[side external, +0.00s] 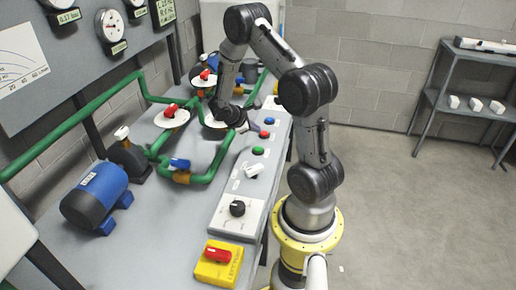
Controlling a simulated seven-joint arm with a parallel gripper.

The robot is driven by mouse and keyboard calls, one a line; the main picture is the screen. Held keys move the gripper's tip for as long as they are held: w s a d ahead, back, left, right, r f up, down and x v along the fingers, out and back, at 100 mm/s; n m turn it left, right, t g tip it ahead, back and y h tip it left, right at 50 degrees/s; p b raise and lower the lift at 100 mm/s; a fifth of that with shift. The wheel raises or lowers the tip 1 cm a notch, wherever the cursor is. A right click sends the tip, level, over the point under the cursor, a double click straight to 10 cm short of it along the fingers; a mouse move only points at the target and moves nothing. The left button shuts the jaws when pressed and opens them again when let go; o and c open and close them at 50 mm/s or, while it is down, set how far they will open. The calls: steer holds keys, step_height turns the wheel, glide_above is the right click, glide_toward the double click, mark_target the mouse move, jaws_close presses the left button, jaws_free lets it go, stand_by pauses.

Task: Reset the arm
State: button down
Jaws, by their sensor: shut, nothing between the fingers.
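My gripper (240,125) is at the end of my dark grey arm, low over the bench top (193,227) near its far half. It is close to a round white plate (213,121), which it partly hides. The fingertips are small and dark in this view, and nothing shows between them. The near control strip (227,212) carries red, blue and green buttons, a white switch (254,171) and a black knob (237,208). A green button (258,151) is just in front of my gripper.
Green pipes (90,112) with red-handled valves (171,112) and a blue-handled valve (179,163) run along the bench. A blue motor (95,196) sits at left. A yellow box with a red switch (219,262) is at the front.

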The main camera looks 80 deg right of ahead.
stand_by(0.4)
steer(key=w+a+r+t+h, duration=0.1)
steer(key=w+a+r+t, duration=0.2)
steer(key=w+r, duration=0.5)
steer(key=a+r+m+t, duration=0.2)
steer(key=a+r+t, duration=0.1)
steer(key=a+r, duration=0.85)
steer(key=s+a+r+m+t+y, duration=0.1)
steer(key=s+a+y, duration=0.3)
steer(key=a, duration=0.6)
steer(key=s+a+r+m+t+y, duration=0.1)
steer(key=s+a+r+t+y, duration=0.1)
steer(key=s+a+y, duration=0.3)
steer(key=s+a, duration=0.4)
steer(key=a, duration=0.2)
steer(key=shift+s, duration=0.15)
